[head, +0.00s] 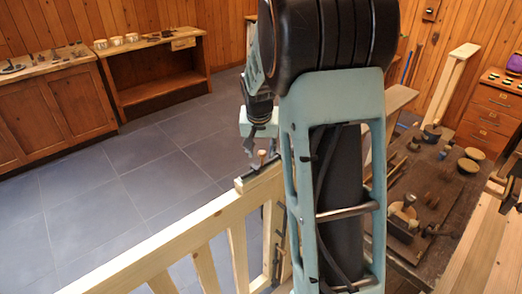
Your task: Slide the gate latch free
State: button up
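A pale wooden gate (190,229) with upright slats runs from the lower left to the middle of the head view. At its right end, on the top rail, a dark metal latch bar (245,176) lies along the wood. A small wooden knob (262,157) stands up by it. My gripper (253,152) points down just above this end, close to the knob. Its fingers are small and partly overlapped by my arm, so I cannot tell whether they touch the knob or how far they are open. My arm hides what lies right of the latch.
A dark workbench (415,250) with turned wooden pieces and tools stands at the right. A drawer cabinet (490,118) is behind it. Wooden cabinets (60,108) and a low bench (158,70) line the far left. The tiled floor beyond the gate is clear.

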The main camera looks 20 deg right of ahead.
jog(key=v, duration=1.2)
jog(key=shift+a, duration=0.1)
